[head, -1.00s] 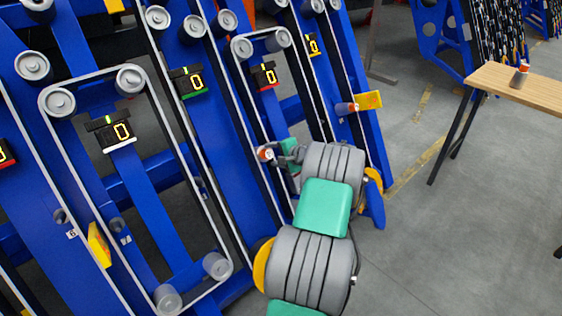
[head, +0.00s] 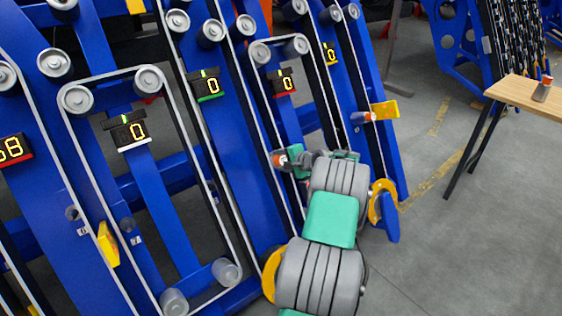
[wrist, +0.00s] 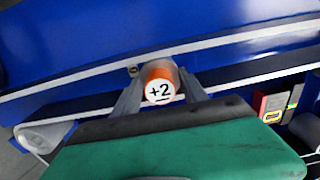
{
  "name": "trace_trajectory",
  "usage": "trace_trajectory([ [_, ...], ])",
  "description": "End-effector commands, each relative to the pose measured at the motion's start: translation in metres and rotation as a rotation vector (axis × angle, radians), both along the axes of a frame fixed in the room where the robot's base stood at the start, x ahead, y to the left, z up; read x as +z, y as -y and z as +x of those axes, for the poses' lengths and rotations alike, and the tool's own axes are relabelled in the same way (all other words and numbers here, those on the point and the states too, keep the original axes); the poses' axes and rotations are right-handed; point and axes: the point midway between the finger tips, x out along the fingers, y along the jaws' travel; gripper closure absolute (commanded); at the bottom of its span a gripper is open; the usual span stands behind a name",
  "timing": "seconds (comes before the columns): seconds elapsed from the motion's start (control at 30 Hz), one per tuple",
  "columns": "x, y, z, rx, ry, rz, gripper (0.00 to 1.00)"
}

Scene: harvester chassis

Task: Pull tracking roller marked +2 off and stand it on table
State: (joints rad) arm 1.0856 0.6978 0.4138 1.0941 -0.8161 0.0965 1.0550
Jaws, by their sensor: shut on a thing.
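The tracking roller marked +2 (wrist: 158,92) shows end-on in the wrist view, with a white face and an orange band. My gripper (wrist: 160,88) is shut on it, one finger on each side. Behind it run the pale belts of the blue chassis. Its far end is hidden, so I cannot tell whether it still sits on its mount. In the head view my gripper (head: 284,160) is at the narrow belt loop, with the roller's orange and white end (head: 280,160) showing. The wooden table (head: 520,92) stands at the far right.
Another roller (head: 543,89) stands upright on the table. A further roller (head: 361,117) sticks out beside a yellow plate (head: 385,110) on the right chassis beam. Several displays hang on the beams. Grey floor (head: 450,240) is clear between chassis and table.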

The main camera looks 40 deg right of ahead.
Motion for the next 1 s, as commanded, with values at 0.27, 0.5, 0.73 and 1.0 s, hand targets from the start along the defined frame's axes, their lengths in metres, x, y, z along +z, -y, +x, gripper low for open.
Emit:
trace_trajectory([
  [0.27, 0.0, 0.0, 0.0, 0.0, 0.0, 0.0, 0.97],
  [0.5, 0.004, 0.001, -0.002, 0.0, 0.003, -0.003, 1.0],
  [0.73, 0.01, 0.0, -0.011, -0.003, 0.002, -0.002, 1.0],
  [1.0, 0.016, -0.001, -0.021, -0.002, 0.002, -0.001, 1.0],
])
